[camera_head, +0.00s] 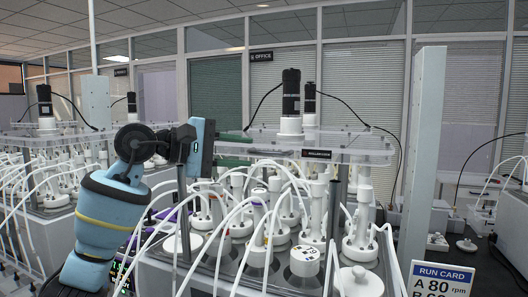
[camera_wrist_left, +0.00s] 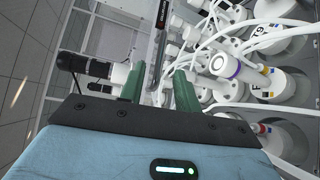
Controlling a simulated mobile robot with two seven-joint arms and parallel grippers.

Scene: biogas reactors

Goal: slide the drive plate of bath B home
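A clear drive plate (camera_head: 350,154) with a small black label lies level over the middle bath. Black motors (camera_head: 291,92) stand on it on white mounts. I cannot read which bath is B. My left gripper (camera_head: 248,150) is at the plate's left end, its green fingers spread one above the other. In the left wrist view the fingers (camera_wrist_left: 158,80) are apart, and the plate's edge (camera_wrist_left: 158,45) runs upward between and beyond them. I see no finger touching it. My right gripper is not in view.
White tubes (camera_head: 255,235) arch over several white-capped reactors (camera_head: 304,260) below the plate. A grey post (camera_head: 422,150) stands to the right. A run card (camera_head: 441,281) stands at the lower right. Another bath with a motor (camera_head: 45,105) is at the left.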

